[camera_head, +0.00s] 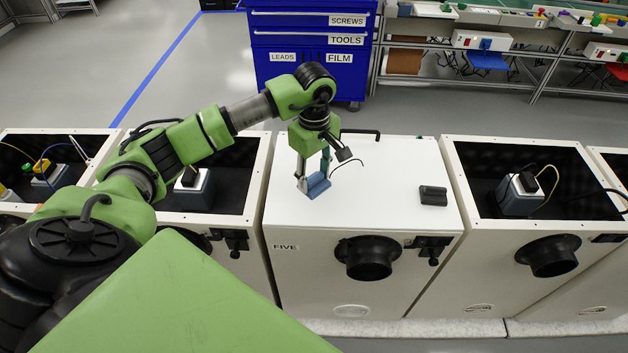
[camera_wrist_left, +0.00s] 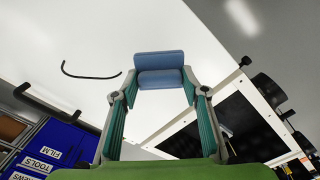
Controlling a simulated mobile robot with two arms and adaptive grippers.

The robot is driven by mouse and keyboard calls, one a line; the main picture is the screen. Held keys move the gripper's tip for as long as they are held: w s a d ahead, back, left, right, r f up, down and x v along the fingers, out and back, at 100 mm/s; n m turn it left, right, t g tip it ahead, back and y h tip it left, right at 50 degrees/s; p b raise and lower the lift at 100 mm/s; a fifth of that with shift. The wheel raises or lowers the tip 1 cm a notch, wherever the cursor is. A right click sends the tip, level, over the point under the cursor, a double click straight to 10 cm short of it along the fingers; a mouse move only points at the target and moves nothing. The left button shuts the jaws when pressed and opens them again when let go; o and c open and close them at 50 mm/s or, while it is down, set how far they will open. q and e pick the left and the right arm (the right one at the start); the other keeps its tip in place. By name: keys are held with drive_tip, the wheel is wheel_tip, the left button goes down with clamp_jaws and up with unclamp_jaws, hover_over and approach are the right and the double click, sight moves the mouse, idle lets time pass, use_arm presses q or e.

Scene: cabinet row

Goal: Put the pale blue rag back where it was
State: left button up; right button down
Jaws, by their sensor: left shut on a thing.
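The pale blue rag (camera_head: 318,186) is a small folded piece at the left part of the white top of the cabinet labelled FIVE (camera_head: 385,220). My left gripper (camera_head: 314,180) points down over that top with its fingers around the rag. In the left wrist view the rag (camera_wrist_left: 160,70) sits between the two fingertips, and the gripper (camera_wrist_left: 160,86) is shut on it. I cannot tell whether the rag touches the top. My right gripper is in neither view.
A dark block (camera_head: 433,195) lies on the right of the top. Open cabinets (camera_head: 530,180) stand on both sides. A blue drawer chest (camera_head: 310,45) stands behind. The middle of the top is clear.

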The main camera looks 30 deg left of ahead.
sight(314, 175)
use_arm(q)
drive_tip(key=shift+w+a+f, duration=0.2)
drive_tip(key=shift+w+f, duration=0.05)
drive_tip(key=shift+f, duration=0.2)
wheel_tip(314, 175, down, 2)
drive_tip(key=shift+d+f+p, duration=0.1)
drive_tip(key=shift+f+p, duration=0.1)
drive_tip(key=shift+p, duration=0.7)
drive_tip(key=shift+f, duration=0.25)
drive_tip(key=o, duration=0.9)
drive_tip(key=shift+o, duration=0.2)
wheel_tip(314, 175, up, 12)
drive_tip(key=b, duration=0.3)
